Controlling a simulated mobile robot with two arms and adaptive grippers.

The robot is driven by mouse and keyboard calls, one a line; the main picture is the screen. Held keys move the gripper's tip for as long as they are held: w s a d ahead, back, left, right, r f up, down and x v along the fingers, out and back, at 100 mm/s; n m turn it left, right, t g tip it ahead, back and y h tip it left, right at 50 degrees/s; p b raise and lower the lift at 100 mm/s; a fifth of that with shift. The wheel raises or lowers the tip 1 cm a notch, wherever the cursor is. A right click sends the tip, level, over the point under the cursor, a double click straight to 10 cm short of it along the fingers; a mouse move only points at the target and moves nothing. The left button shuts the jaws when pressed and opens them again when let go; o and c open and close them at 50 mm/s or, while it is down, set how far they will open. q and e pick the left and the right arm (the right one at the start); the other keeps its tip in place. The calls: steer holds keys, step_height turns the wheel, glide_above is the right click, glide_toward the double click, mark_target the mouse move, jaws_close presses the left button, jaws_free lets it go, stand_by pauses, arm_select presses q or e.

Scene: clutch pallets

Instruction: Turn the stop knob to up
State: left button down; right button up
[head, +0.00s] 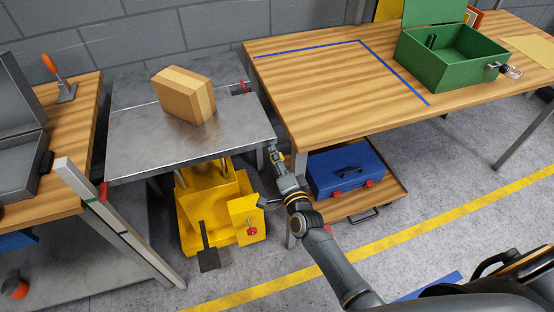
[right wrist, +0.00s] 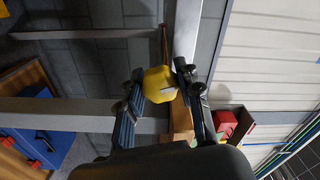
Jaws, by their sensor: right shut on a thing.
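My right gripper (head: 277,156) is at the front right corner of the grey lift table (head: 190,155), beside the wooden workbench's leg. In the right wrist view its two fingers (right wrist: 160,90) are closed on the sides of a rounded yellow knob (right wrist: 160,82) with a pale mark on its face. In the head view the knob is mostly hidden by the gripper, so I cannot read which way it points. My left gripper is not in view.
A cardboard box (head: 185,95) sits on the lift table, above its yellow base (head: 205,215). The workbench (head: 340,75) carries an open green case (head: 450,60). A blue toolbox (head: 345,168) lies on the lower shelf, right of my forearm. Another bench stands left.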

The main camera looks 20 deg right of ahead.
steer(key=shift+m+b, duration=0.45)
steer(key=shift+m, duration=1.25)
steer(key=o, duration=1.2)
steer(key=shift+s, duration=0.1)
steer(key=s, duration=1.1)
steer(key=shift+s+d, duration=0.25)
steer(key=shift+s, duration=0.15)
